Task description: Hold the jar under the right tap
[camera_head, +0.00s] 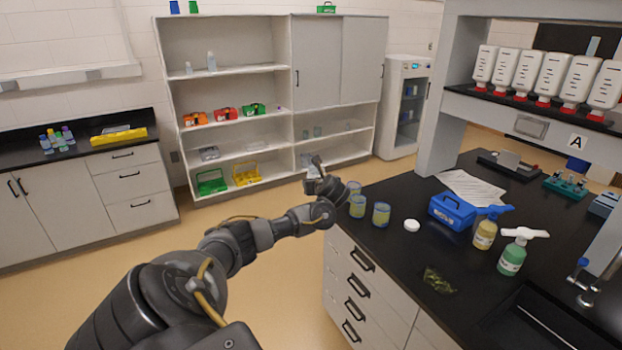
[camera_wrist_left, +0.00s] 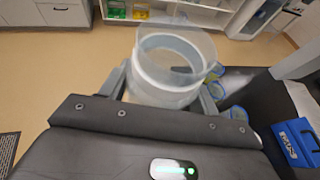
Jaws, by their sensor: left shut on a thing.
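My left gripper (camera_head: 322,184) is shut on a clear, empty-looking jar (camera_wrist_left: 170,65), which shows between the fingers in the left wrist view. In the head view the held jar is hard to make out; the gripper is by the left edge of the black bench. Several white containers with red outlets (camera_head: 525,72) line the shelf at the upper right. I cannot tell which is the right tap. My right gripper is not in view.
Jars with yellowish contents (camera_head: 381,214) stand near the bench's left corner, close to my left gripper. A white lid (camera_head: 412,225), a blue box (camera_head: 452,210), a yellow bottle (camera_head: 485,235) and a green pump bottle (camera_head: 512,255) stand farther right. Open floor lies left of the bench.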

